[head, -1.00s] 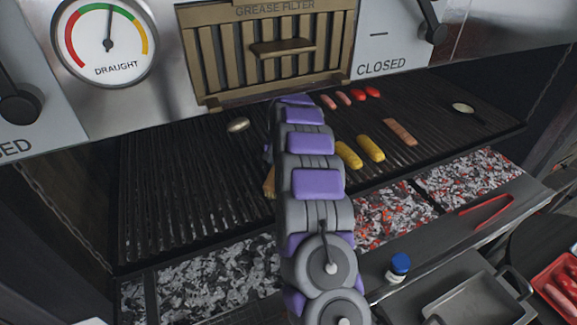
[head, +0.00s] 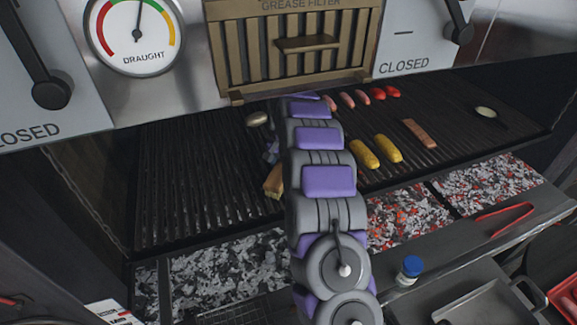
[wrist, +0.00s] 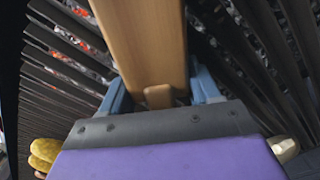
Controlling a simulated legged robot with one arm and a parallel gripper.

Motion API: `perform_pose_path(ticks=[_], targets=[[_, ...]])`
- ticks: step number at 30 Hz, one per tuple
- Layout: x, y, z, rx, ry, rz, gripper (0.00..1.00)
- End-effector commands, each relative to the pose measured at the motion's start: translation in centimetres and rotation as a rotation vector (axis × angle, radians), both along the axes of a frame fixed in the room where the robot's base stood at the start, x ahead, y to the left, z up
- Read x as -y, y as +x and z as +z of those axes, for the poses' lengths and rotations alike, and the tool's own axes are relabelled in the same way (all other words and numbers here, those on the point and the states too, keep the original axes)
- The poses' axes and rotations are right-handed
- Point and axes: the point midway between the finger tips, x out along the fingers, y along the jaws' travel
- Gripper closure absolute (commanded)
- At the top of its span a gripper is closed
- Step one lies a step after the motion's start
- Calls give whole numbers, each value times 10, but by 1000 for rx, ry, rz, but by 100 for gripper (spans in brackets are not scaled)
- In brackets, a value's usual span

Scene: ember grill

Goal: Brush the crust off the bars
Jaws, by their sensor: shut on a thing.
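The grill bars (head: 190,190) run across the dark grate, dull and rough-looking on the left; I cannot make out the crust clearly. My gripper (wrist: 160,92) is shut on a wooden brush (wrist: 145,42), whose flat wood stands between the blue fingers in the wrist view. In the head view the brush's wooden end (head: 274,182) shows just left of my arm, over the middle of the grate. My arm hides most of the gripper there.
Two corn cobs (head: 376,151), a pinkish-brown slab (head: 419,134), several sausages and a pale oval piece (head: 257,118) lie on the bars. Coals (head: 405,215) glow below at right. A blue-capped jar (head: 409,271) and red tongs (head: 506,217) sit on the front ledge.

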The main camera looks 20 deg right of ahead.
Motion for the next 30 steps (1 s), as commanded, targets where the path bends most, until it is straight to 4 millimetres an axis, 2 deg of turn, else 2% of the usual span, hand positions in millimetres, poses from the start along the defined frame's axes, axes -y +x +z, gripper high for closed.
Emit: perform_pose_path(ticks=[7, 16, 25, 30], targets=[[-25, -1, -5, -9, 5, 2, 67], [-39, 0, -7, -12, 5, 3, 67], [-66, 0, -6, -12, 1, 4, 66], [-71, 0, -6, -12, 3, 3, 67]])
